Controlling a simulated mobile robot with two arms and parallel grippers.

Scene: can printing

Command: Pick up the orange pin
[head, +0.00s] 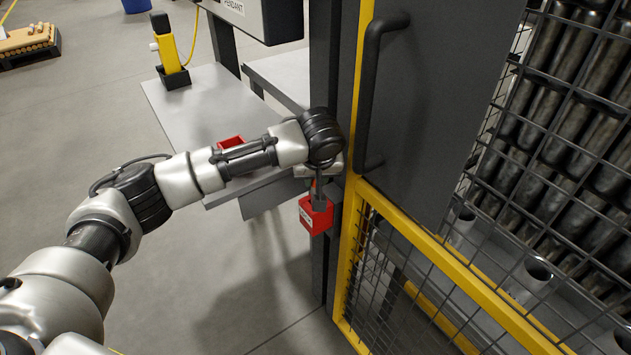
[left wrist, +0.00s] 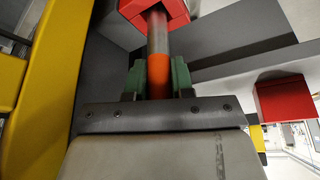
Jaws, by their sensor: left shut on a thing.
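The orange pin (left wrist: 158,75) shows in the left wrist view, with its orange part between the green fingertips of my left gripper (left wrist: 158,82). A bare metal shaft runs from the orange part to a red block (left wrist: 155,9) at the top of that view. In the head view my left gripper (head: 318,183) is beside the dark post at the cage door, just above the red labelled block (head: 316,216). My gripper is shut on the pin; the pin itself is mostly hidden in the head view. My right gripper is not in view.
A yellow-framed mesh door (head: 440,262) with a black handle (head: 372,85) stands close to the right of my gripper. A grey table (head: 195,112) behind my arm bears a red bin (head: 231,142) and a yellow device (head: 168,52). The floor below is clear.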

